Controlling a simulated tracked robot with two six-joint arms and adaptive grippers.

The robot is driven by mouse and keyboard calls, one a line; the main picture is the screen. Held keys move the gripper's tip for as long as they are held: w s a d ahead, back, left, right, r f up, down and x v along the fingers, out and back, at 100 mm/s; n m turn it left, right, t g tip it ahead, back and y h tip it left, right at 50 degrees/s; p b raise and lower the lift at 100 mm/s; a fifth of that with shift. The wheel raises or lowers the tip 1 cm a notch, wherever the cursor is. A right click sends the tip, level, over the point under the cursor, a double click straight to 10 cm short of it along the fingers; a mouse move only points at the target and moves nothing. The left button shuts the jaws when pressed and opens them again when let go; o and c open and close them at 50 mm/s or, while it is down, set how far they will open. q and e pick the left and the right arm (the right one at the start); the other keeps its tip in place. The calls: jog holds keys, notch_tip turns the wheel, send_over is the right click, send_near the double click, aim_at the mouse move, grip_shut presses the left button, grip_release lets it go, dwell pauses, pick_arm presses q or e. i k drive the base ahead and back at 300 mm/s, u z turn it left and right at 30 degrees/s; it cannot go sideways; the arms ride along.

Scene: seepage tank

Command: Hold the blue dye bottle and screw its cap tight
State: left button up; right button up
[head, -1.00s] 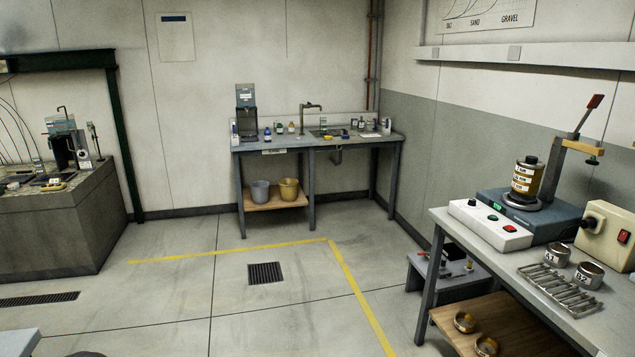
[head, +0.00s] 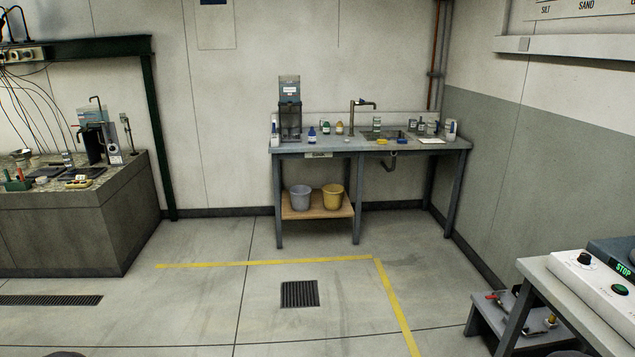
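A small blue bottle (head: 312,134) stands upright on the sink bench (head: 290,148) against the back wall, left of the tap. It looks like the blue dye bottle. It is too far off to tell how its cap sits. A small pale disc (head: 346,139) lies on the bench to its right; I cannot tell whether it is a cap. Neither of my grippers shows in the head view.
Beside the bottle are a dispenser (head: 289,108), a green bottle (head: 327,128) and an amber bottle (head: 339,128). A floor drain (head: 300,293) and yellow line lie before the bench. The middle floor is clear.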

aim_at(312, 134)
jog(key=u, duration=0.1)
jog(key=i, duration=2.75)
jog(key=z, duration=0.35)
jog(key=i, duration=0.8)
jog(key=z, duration=0.1)
